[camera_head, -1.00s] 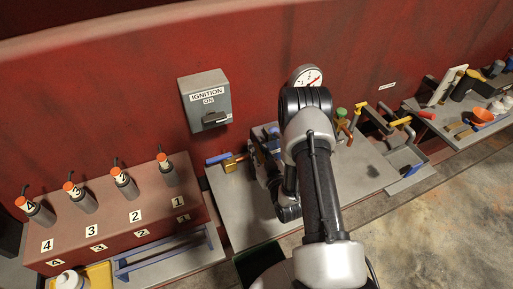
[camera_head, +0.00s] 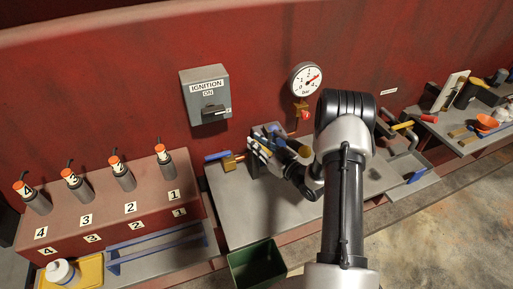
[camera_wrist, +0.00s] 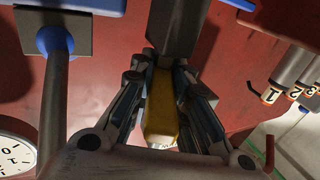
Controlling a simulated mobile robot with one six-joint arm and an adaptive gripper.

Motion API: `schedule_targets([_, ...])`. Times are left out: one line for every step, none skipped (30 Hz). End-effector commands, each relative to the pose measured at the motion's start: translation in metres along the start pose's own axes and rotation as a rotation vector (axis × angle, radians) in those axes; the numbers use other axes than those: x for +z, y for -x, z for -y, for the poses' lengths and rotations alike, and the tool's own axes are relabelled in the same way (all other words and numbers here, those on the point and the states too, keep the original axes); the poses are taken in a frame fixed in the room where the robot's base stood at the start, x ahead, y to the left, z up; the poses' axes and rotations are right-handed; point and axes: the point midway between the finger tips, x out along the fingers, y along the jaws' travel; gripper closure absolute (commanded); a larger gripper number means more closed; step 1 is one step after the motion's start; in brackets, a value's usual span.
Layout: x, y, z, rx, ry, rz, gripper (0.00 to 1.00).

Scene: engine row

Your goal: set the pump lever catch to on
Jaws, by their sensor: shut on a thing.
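My gripper (camera_wrist: 168,92) is shut on a yellow piece (camera_wrist: 160,118) in the wrist view, with a finger on each side. A dark grey block (camera_wrist: 178,30) stands right behind the yellow piece. I cannot tell whether the yellow piece is the catch or the lever's grip; no on mark shows on it. A grey rod (camera_wrist: 57,105) with a blue joint runs beside my gripper, apart from it. In the head view my gripper (camera_head: 264,148) is at the pump fittings on the grey bench (camera_head: 240,205), below the pressure gauge (camera_head: 306,79). My wrist hides part of them.
The ignition box (camera_head: 206,96) is on the red wall to the left. A brass valve with a blue handle (camera_head: 218,155) sits close to my gripper. Numbered plugs (camera_head: 122,176) stand at the left, and a green bin (camera_head: 257,265) is in front.

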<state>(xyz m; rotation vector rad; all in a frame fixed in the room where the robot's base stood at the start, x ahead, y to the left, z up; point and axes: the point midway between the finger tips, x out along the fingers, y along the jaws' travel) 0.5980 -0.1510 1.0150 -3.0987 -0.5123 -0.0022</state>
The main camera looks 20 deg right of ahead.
Motion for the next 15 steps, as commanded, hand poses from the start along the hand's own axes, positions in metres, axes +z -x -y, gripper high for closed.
schedule_targets([-0.0019,-0.0013,-0.0007,-0.002,0.004,-0.002,1.0])
schedule_targets([-0.0021,-0.0013,-0.0006,-0.002,0.004,-0.002,1.0])
schedule_targets([-0.0022,-0.0014,-0.0005,-0.002,0.004,-0.002,1.0])
schedule_targets([-0.0022,-0.0014,-0.0005,-0.001,0.004,-0.002,1.0])
schedule_targets([-0.0023,-0.0014,-0.0005,-0.001,0.004,-0.003,1.0])
schedule_targets([-0.0023,-0.0015,-0.0006,-0.001,0.004,-0.003,1.0])
schedule_targets([-0.0024,-0.0015,-0.0006,-0.001,0.004,-0.003,1.0])
schedule_targets([-0.0024,-0.0015,-0.0006,-0.001,0.004,-0.003,0.83])
schedule_targets([-0.0024,-0.0015,-0.0006,0.0,0.004,-0.003,0.8])
schedule_targets([-0.0023,-0.0014,-0.0006,0.0,0.004,-0.003,0.79])
schedule_targets([-0.0021,-0.0013,-0.0005,0.0,0.004,-0.003,0.77])
schedule_targets([-0.0019,-0.0012,-0.0005,0.0,0.003,-0.002,0.74])
schedule_targets([-0.0017,-0.0011,-0.0004,0.0,0.003,-0.002,0.72])
schedule_targets([-0.0015,-0.001,-0.0004,0.0,0.003,-0.002,0.7])
schedule_targets([-0.0014,-0.0009,-0.0003,0.001,0.002,-0.001,0.67])
